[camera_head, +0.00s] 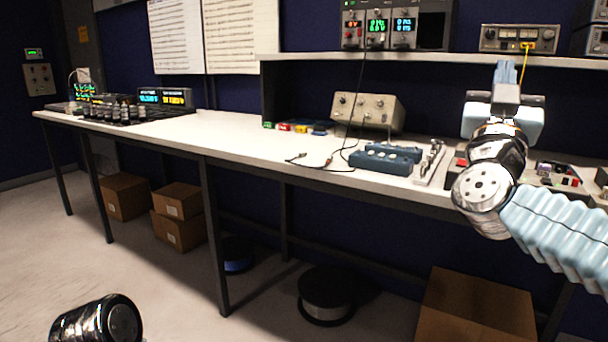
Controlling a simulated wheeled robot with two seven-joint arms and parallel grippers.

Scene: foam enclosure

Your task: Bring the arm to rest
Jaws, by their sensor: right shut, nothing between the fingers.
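My right arm comes in from the right edge in a pale blue ribbed sleeve, with a shiny dark and silver wrist. It is raised in front of the workbench (235,134). My right gripper (506,68) points up and away, in front of the shelf edge. Its fingers are together and hold nothing. A shiny dark rounded part of mine, at the lower left, stands over the floor. My left gripper does not show.
On the bench stand a beige instrument box (368,110), blue boxes (385,158) with loose leads, and small bottles at the far left. A shelf (420,59) carries lit instruments (378,28). Cardboard boxes (178,200) and a dark spool (326,293) lie below. The left floor is mostly clear.

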